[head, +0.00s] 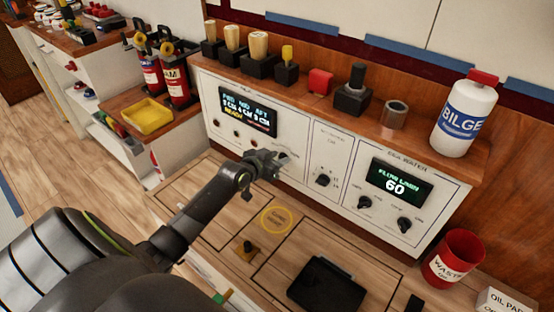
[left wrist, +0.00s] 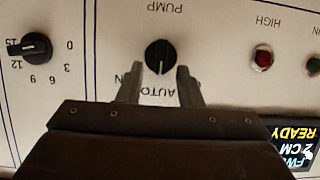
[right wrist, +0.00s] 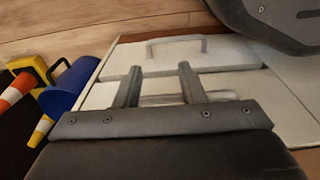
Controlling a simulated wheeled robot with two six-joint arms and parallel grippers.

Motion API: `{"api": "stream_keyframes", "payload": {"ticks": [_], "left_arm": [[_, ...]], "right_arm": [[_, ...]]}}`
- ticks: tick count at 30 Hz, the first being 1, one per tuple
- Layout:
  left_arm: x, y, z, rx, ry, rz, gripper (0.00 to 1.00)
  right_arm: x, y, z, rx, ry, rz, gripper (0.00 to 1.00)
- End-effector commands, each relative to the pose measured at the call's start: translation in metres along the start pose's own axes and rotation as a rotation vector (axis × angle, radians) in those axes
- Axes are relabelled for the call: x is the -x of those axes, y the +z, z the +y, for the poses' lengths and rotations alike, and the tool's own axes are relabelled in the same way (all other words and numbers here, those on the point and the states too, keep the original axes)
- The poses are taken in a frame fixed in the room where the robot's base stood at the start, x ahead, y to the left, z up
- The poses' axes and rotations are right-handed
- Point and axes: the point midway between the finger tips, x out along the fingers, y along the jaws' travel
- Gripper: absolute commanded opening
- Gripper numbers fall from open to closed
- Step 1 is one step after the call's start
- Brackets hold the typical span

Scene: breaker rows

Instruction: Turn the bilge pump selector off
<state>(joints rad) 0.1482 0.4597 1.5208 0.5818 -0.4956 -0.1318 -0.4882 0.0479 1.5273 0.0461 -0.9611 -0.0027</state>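The bilge pump selector (left wrist: 160,57) is a round black knob on a white panel, under upside-down lettering that reads PUMP. Its white pointer line points down in the left wrist view, towards the word AUTO (left wrist: 158,93). My left gripper (left wrist: 160,82) is open, its two fingers pointing at the panel on either side of the knob's lower edge; I cannot tell whether they touch it. In the head view my left gripper (head: 268,162) is in front of the panel and hides the knob. My right gripper (right wrist: 158,68) is open and empty, facing a white drawer front.
A second dial (left wrist: 36,48) numbered to 15 is beside the selector, and a red lamp (left wrist: 262,58) on the other side. The panel has a READY display (head: 248,112) and a display reading 60 (head: 401,183).

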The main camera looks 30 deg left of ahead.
Motion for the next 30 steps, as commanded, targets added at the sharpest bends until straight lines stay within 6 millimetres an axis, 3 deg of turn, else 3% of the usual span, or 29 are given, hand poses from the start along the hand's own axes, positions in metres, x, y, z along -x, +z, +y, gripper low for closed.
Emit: {"api": "stream_keyframes", "payload": {"ticks": [7, 15, 28, 30], "left_arm": [[0.000, 0.000, 0.000, 0.000, 0.000, 0.000, 0.33], [0.000, 0.000, 0.000, 0.000, 0.000, 0.000, 0.00], [-0.001, 0.001, -0.002, 0.047, 0.019, 0.000, 0.00], [-0.001, 0.001, -0.003, 0.076, 0.031, -0.001, 0.00]], "right_arm": [[0.001, 0.000, 0.000, 0.000, -0.001, 0.000, 0.36], [0.001, 0.000, 0.000, 0.000, -0.001, 0.001, 0.36], [0.001, 0.000, -0.001, -0.002, -0.003, -0.013, 0.36], [0.010, -0.005, -0.003, -0.005, -0.008, -0.002, 0.36]]}}
